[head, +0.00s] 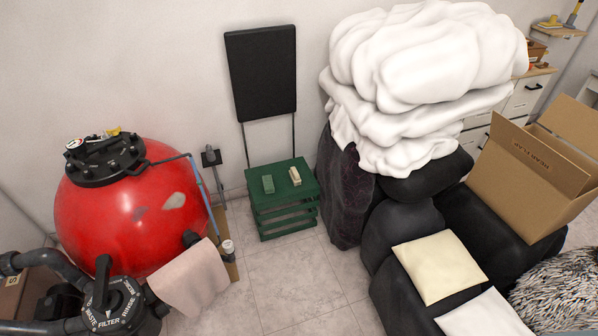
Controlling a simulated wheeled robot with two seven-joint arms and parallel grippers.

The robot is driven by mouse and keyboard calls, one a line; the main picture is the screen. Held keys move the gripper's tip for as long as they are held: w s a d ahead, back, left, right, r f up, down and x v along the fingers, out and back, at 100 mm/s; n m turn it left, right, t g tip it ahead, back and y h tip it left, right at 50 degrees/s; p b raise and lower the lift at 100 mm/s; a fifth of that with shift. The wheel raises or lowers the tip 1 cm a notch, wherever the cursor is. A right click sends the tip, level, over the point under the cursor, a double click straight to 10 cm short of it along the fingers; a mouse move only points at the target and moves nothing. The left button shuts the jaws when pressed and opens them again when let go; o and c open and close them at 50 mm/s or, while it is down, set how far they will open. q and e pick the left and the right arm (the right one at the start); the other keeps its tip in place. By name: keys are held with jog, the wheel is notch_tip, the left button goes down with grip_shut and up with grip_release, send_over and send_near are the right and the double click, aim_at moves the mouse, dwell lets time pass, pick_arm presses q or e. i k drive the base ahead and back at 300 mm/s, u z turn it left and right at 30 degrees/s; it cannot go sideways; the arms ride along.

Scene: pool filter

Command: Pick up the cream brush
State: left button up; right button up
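The cream brush (295,176) is a small pale block lying on top of a green slatted crate (283,213) by the back wall. A green block (268,184), perhaps another brush, lies just to its left on the same top, with a gap between them. Neither of my grippers is in view, and nothing touches the cream brush.
A red pool filter (130,220) with a black valve stands left, a pink cloth (190,277) hanging by it. A black panel (261,73) stands behind the crate. Dark covered furniture (400,235) and an open cardboard box (530,165) fill the right. Tiled floor (290,285) before the crate is clear.

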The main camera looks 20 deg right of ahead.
aim_at(294, 177)
jog(key=z, duration=0.7)
jog(key=i, duration=1.5)
jog(key=u, duration=0.8)
jog(key=i, duration=0.3)
jog(key=u, duration=0.4)
